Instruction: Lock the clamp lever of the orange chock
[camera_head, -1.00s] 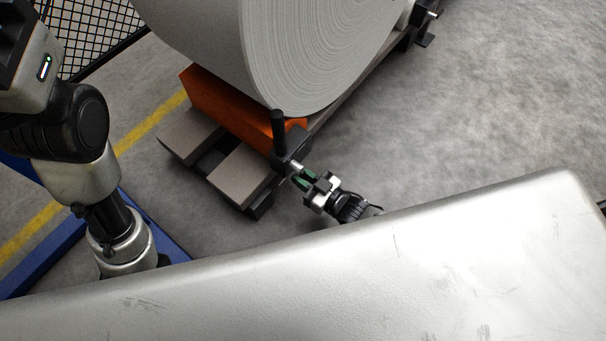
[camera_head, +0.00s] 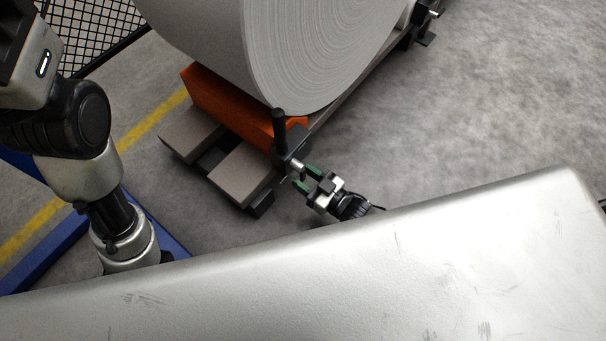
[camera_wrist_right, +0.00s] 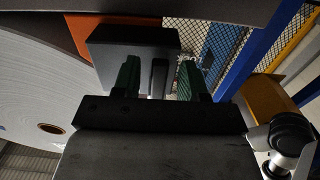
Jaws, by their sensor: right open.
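The orange chock (camera_head: 225,103) sits against the underside of the big pale roll (camera_head: 300,55); part of it also shows in the wrist view (camera_wrist_right: 80,30). At its near end is a dark clamp block (camera_head: 291,143) with an upright black post (camera_head: 279,128) and a short silver pin (camera_head: 296,164) pointing towards my right gripper. I cannot tell which part is the lever. My right gripper (camera_head: 307,178) is open just off the pin. In the wrist view, its green fingers (camera_wrist_right: 158,78) stand either side of a dark upright bar, below the dark block (camera_wrist_right: 130,48). My left gripper is out of view.
Grey-brown blocks (camera_head: 238,178) lie beside the chock. A large scuffed metal surface (camera_head: 400,270) fills the foreground. A blue frame (camera_head: 55,245) and mesh fence (camera_head: 85,30) stand left. Floor at the right (camera_head: 480,110) is clear.

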